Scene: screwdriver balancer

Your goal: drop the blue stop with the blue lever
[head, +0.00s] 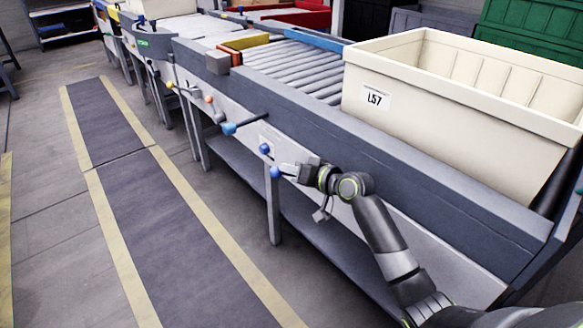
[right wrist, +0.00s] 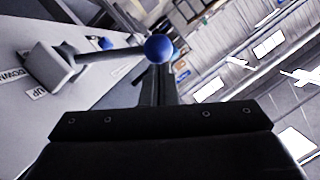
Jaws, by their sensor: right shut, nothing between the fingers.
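The blue stop (head: 314,38) is a blue bar along the far end of the grey rollers, left of the cream bin; I cannot tell its exact height. Blue ball knobs show on the bench front: a lower one (head: 275,172) right at my right gripper (head: 288,170) and an upper one (head: 264,148) just above. In the right wrist view, a blue ball knob (right wrist: 158,48) ends a dark lever (right wrist: 110,53) from a grey block beside UP and DOWN labels. My right gripper's fingers (right wrist: 157,85) are shut and empty, close to this knob; contact is unclear. My left gripper is out of view.
A cream bin (head: 450,95) labelled L57 stands on the conveyor. A bench leg (head: 273,210) stands below the gripper. The marked floor lane is clear.

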